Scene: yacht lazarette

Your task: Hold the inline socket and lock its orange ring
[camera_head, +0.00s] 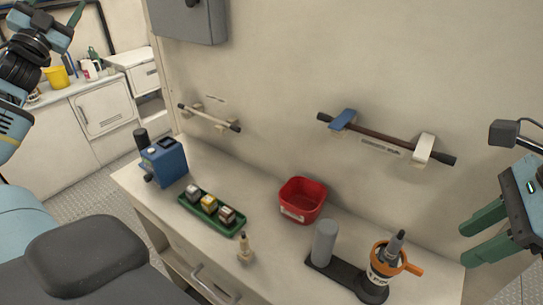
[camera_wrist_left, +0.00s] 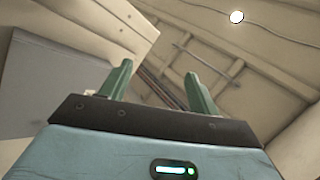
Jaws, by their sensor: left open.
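The inline socket (camera_head: 378,274) stands upright at the front right of the worktop, on one end of a black base. Its orange ring (camera_head: 385,257) has a side lever pointing right, and a dark grey plug or cable end (camera_head: 396,243) rises from its top. A grey cylinder (camera_head: 325,243) stands on the same base to its left. My right gripper (camera_head: 463,244) is open and empty to the right of the socket, apart from it. My left gripper (camera_head: 53,8) is raised at the upper left, far from the socket; its open, empty fingers (camera_wrist_left: 160,88) show in the left wrist view.
A red bin (camera_head: 302,201), a green tray (camera_head: 207,217) with several small blocks, a small brass-coloured fitting (camera_head: 244,251) and a blue box (camera_head: 164,163) stand on the worktop (camera_head: 275,243). A wall rail (camera_head: 384,138) with two clips runs behind the socket.

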